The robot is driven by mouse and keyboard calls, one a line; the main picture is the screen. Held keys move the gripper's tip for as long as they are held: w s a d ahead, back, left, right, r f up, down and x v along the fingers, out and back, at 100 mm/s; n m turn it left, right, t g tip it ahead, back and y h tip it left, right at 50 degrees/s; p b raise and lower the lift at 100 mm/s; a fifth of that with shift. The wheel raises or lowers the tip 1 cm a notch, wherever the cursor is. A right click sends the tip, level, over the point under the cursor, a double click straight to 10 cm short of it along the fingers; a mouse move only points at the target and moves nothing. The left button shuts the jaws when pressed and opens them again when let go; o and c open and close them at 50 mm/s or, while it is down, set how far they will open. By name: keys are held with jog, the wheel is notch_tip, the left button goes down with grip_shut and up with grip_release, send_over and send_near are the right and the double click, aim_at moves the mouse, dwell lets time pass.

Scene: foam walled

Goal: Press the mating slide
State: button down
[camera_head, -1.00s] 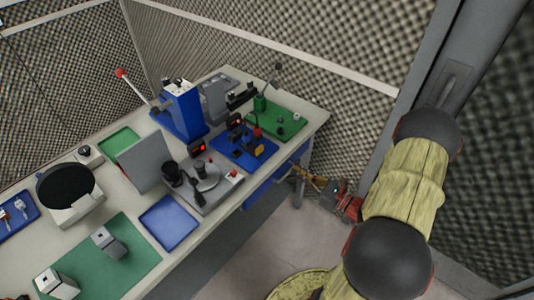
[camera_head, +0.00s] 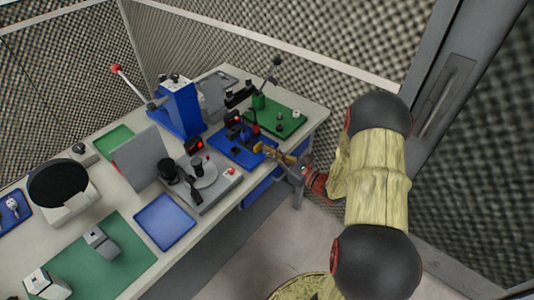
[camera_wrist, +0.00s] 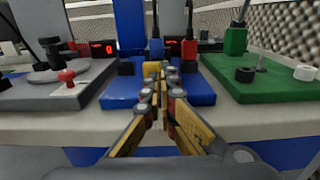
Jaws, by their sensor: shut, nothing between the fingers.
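The blue fixture (camera_head: 232,150) sits near the table's front edge in the head view, with upright parts, a red-tipped post and a small display. It also shows ahead in the wrist view (camera_wrist: 118,92). A yellow block (camera_wrist: 150,69) on it is partly hidden behind my fingers; I take it to be the mating slide, but cannot be sure. My gripper (camera_head: 262,149) reaches in over the front edge from the right. Its fingertips (camera_wrist: 162,70) are together and empty, right in front of the yellow block. I cannot tell whether they touch it.
A green base (camera_head: 285,122) with knobs and a post stands to the right. A grey plate (camera_head: 222,187) with a round disc and a red knob (camera_wrist: 67,77) stands to the left. A blue press (camera_head: 181,108) with a red-knobbed lever stands behind. Foam walls surround the table.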

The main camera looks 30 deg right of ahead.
jog(key=shift+w+a, duration=0.2)
jog(key=shift+w, duration=0.4)
